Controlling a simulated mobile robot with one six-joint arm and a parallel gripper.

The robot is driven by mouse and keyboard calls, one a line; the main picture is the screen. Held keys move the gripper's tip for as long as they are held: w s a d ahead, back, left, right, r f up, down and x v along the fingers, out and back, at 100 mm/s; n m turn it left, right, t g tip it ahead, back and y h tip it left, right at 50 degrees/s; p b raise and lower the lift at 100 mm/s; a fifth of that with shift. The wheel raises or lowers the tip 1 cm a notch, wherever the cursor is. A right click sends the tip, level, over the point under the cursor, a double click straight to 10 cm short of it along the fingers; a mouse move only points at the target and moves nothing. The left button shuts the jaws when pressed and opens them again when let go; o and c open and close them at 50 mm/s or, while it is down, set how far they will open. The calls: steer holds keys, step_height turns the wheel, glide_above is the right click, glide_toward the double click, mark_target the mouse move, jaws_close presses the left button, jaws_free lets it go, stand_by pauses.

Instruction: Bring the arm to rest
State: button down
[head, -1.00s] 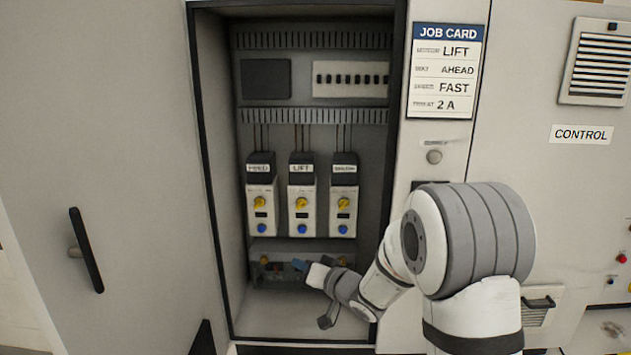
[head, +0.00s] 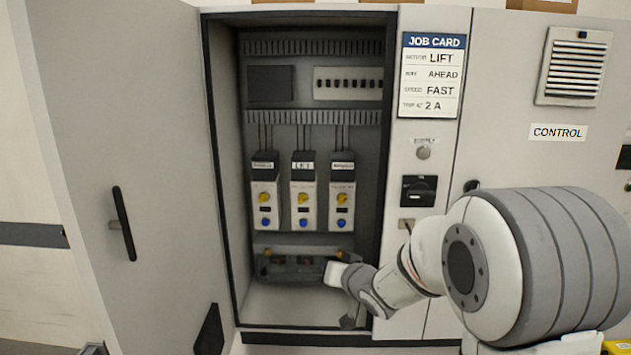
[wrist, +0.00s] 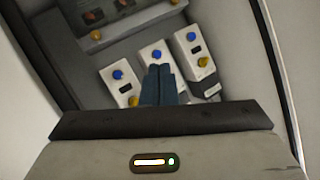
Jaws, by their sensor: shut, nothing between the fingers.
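My arm (head: 400,290) reaches from the right into the open cabinet (head: 216,200). In the wrist view, my gripper (wrist: 160,70) has its two blue-grey fingers together with nothing between them. In the head view its fingers are hard to make out beside the white end of the wrist, low in the cabinet. In the wrist view the fingers overlap the picture of the middle drive unit (wrist: 154,56); I cannot tell how far apart they are.
Three drive units, the middle one labelled LIFT (head: 303,195), have yellow and blue knobs. A dark lower unit (head: 290,268) sits beneath them. The open door (head: 120,180) stands left. A job card (head: 432,75) and black rotary switch (head: 418,191) are right of the opening.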

steer(key=s+d+r+m+g+h, duration=0.15)
steer(key=s+d+g+h, duration=0.25)
steer(key=s+d+h, duration=0.55)
steer(key=s+d+g+y, duration=0.1)
steer(key=s+g, duration=0.1)
steer(key=s, duration=0.9)
steer(key=s+d+f+n+g+y, duration=0.1)
steer(key=s+g+y, duration=0.1)
steer(key=s, duration=0.9)
steer(key=shift+s+f+g, duration=0.2)
steer(key=shift+s+g, duration=0.2)
steer(key=shift+g, duration=0.4)
